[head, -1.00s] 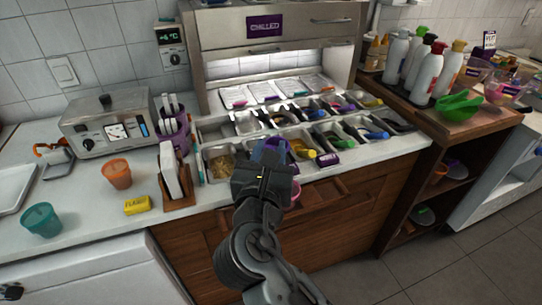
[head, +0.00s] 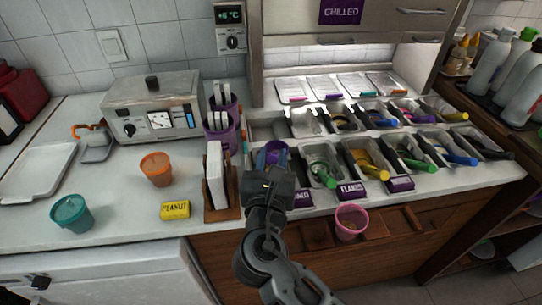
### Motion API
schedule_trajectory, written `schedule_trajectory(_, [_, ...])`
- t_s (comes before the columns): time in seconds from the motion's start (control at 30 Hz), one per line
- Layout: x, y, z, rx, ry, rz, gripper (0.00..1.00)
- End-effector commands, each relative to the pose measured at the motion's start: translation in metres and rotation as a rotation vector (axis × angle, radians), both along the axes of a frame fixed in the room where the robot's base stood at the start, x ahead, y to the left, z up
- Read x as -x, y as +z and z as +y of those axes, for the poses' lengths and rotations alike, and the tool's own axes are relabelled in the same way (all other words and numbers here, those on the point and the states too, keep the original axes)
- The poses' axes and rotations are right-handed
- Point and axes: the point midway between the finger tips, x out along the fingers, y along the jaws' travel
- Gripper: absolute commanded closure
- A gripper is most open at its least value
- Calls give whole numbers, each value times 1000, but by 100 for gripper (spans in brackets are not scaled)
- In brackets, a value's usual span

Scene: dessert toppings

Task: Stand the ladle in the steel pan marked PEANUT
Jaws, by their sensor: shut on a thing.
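My gripper (head: 269,176) is seen from behind over the front left of the pan rack. It is shut on a purple thing (head: 275,149) that shows just beyond it. The gripper hides most of this thing, so I cannot tell surely that it is the ladle. The front-row leftmost steel pan (head: 255,160) is mostly hidden behind the gripper. A yellow block lettered PEANUT (head: 175,210) lies on the counter at left, apart from the pans. I cannot read a PEANUT mark on any pan.
Pans with coloured handles, such as a green one (head: 323,177), fill the rack at right. A napkin holder (head: 216,178) and purple utensil pot (head: 221,135) stand close left of my gripper. Orange (head: 156,169) and teal (head: 72,213) cups stand farther left. A pink cup (head: 350,222) is at the front edge.

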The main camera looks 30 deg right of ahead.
Motion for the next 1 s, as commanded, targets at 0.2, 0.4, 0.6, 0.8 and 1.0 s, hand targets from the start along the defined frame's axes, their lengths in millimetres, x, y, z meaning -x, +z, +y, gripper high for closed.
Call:
schedule_trajectory(0.2, [0, -13, 0, -1, 1, -1, 100])
schedule_trajectory(0.4, [0, -27, 1, -2, 1, -1, 100])
schedule_trajectory(0.6, [0, -40, 1, -1, 1, -2, 100])
schedule_trajectory(0.8, [0, -54, 0, 1, 1, 1, 100])
schedule_trajectory(1.0, [0, -65, 0, 0, 0, 0, 100])
